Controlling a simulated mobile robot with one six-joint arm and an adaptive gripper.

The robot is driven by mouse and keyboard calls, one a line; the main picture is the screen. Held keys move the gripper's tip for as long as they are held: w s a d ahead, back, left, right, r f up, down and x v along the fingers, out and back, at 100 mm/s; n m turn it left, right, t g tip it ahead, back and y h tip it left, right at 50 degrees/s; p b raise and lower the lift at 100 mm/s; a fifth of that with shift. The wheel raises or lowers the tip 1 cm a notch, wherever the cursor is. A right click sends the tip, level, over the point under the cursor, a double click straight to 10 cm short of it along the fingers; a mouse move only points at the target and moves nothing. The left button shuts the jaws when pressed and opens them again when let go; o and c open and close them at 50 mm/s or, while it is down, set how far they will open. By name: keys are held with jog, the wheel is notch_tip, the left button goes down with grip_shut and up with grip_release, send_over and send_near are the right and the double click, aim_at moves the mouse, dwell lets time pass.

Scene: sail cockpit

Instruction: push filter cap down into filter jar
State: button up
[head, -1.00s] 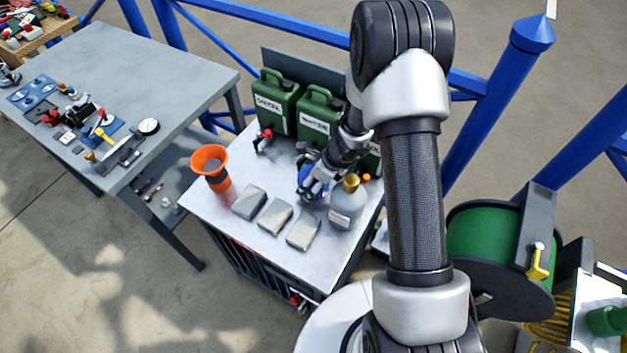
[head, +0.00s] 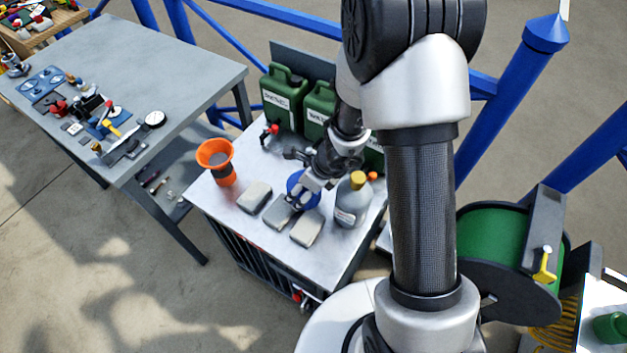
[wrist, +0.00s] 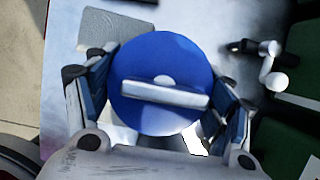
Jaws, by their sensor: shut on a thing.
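The filter cap (wrist: 160,60) is a round blue disc with a raised grey-white bar across its top. In the wrist view it fills the space between the two fingers of my gripper (wrist: 162,88), which is shut on it. In the head view my gripper (head: 308,187) is over the steel-topped cabinet, and the blue of the cap (head: 294,184) shows partly behind it. I cannot make out the filter jar for certain; the cap and gripper hide what is under them. I cannot tell whether the cap touches a jar.
Several grey blocks (head: 307,228) lie along the cabinet's front. A grey bottle with a yellow cap (head: 352,203) stands close right of my gripper. An orange funnel (head: 214,153) stands left. Green canisters (head: 283,98) line the back.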

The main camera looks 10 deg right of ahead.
jog(key=s+a+r+p, duration=0.2)
jog(key=s+a+r, duration=0.2)
jog(key=r, duration=0.2)
jog(key=shift+s+a+r, duration=0.2)
jog(key=shift+s+a, duration=0.05)
dwell(0.7)
